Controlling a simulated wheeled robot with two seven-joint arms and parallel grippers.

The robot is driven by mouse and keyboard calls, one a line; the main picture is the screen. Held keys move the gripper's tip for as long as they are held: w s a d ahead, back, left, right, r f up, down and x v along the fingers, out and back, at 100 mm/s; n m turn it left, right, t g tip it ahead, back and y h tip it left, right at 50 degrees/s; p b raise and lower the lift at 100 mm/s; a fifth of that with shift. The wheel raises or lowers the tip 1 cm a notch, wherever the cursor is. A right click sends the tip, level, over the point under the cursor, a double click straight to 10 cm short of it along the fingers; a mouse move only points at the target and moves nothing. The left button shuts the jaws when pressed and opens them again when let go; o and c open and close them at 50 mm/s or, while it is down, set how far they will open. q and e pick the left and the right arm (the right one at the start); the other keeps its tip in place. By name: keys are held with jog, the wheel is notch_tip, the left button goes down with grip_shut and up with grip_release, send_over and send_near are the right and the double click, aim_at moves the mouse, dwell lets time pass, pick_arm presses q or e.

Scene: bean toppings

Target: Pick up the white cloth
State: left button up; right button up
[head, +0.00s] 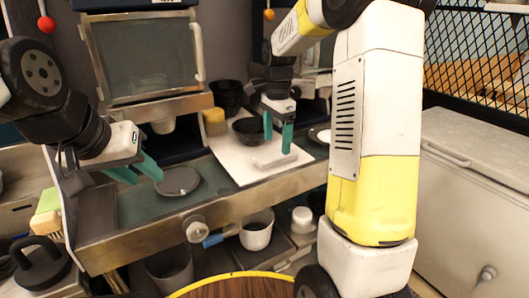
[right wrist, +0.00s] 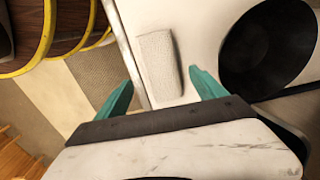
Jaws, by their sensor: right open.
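The white cloth (head: 275,160) lies as a small folded strip on a white board (head: 238,165) on the counter. It also shows in the right wrist view (right wrist: 158,66), between and just beyond my teal fingertips. My right gripper (head: 278,145) is open and empty, pointing down over the cloth. The right wrist view shows its fingers (right wrist: 162,80) spread on either side of the cloth's near end, without gripping it. My left gripper (head: 138,171) is open and empty over the left of the counter, close to a dark round lid-like thing (head: 178,181).
A black bowl (head: 248,130) stands on the board behind my right gripper; the right wrist view shows a black bowl (right wrist: 270,45) close to the right finger. A yellow-topped block (head: 214,116) and black container (head: 228,94) stand behind. A wooden round top (head: 238,287) is in front.

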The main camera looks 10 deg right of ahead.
aim_at(276, 153)
jog(key=f, duration=0.5)
jog(key=shift+w, duration=0.25)
jog(key=c, duration=1.5)
jog(key=shift+o, duration=0.2)
jog(key=shift+r, duration=0.15)
jog(key=shift+r, duration=0.6)
notch_tip(276, 153, up, 2)
jog(key=shift+r, duration=0.1)
jog(key=s+d, duration=0.2)
jog(key=s, duration=0.3)
jog(key=s+d+r, duration=0.1)
jog(key=s+d, duration=0.1)
jog(key=s, duration=0.3)
jog(key=s+d, duration=0.1)
jog(key=s, duration=0.4)
jog(key=shift+d+r, duration=0.2)
jog(key=shift+d, duration=0.2)
